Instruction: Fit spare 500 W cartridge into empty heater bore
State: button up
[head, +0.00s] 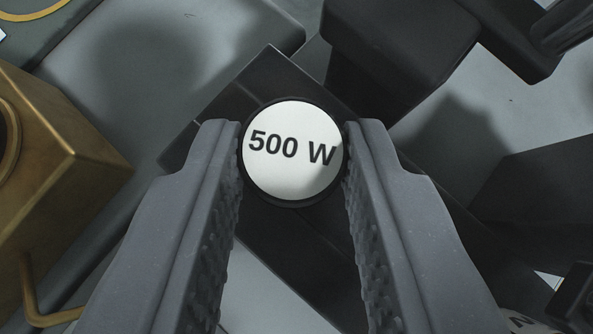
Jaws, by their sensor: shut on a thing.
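The 500 W cartridge (293,183) shows its round white end face with black "500 W" lettering and a dark rim, in the middle of the head view. My gripper (293,165) is shut on it, with one ribbed grey finger on each side at the fingertips. The cartridge's body below the face is hidden. A dark block (275,85) lies behind and under the cartridge; I cannot tell whether they touch. A brass block (65,170) with a round opening at its side stands at the left edge. I cannot tell whether that opening is the heater bore.
A black blocky part (395,45) stands at the top right, with another dark block (540,200) at the right. A bent brass rod (35,300) is at the lower left. A grey surface (150,65) at the upper left is clear. A partly cut-off lettered white face (522,322) shows at bottom right.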

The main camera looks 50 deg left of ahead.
jog(key=shift+f, duration=0.15)
jog(key=o, duration=1.1)
jog(key=v, duration=1.3)
jog(key=shift+s+d+r, duration=0.15)
jog(key=shift+d+r, duration=0.05)
jog(key=shift+r, duration=0.1)
jog(key=s+d+r+m+t+h, duration=0.2)
jog(key=d+r+m+t, duration=0.1)
jog(key=d, duration=0.6)
jog(key=s+d+r+m+t+h, duration=0.3)
jog(key=d+r+m, duration=0.1)
jog(key=d, duration=0.6)
jog(key=s+d+r+m+t+h, duration=0.2)
jog(key=d+r+m+t, duration=0.2)
jog(key=d, duration=0.5)
jog(key=shift+s+d+r+h, duration=0.15)
jog(key=shift+r+h, duration=0.05)
jog(key=shift+r, duration=0.15)
jog(key=shift+s+d+r+h, duration=0.1)
jog(key=shift+s+r+h, duration=0.1)
jog(key=shift+r, duration=0.15)
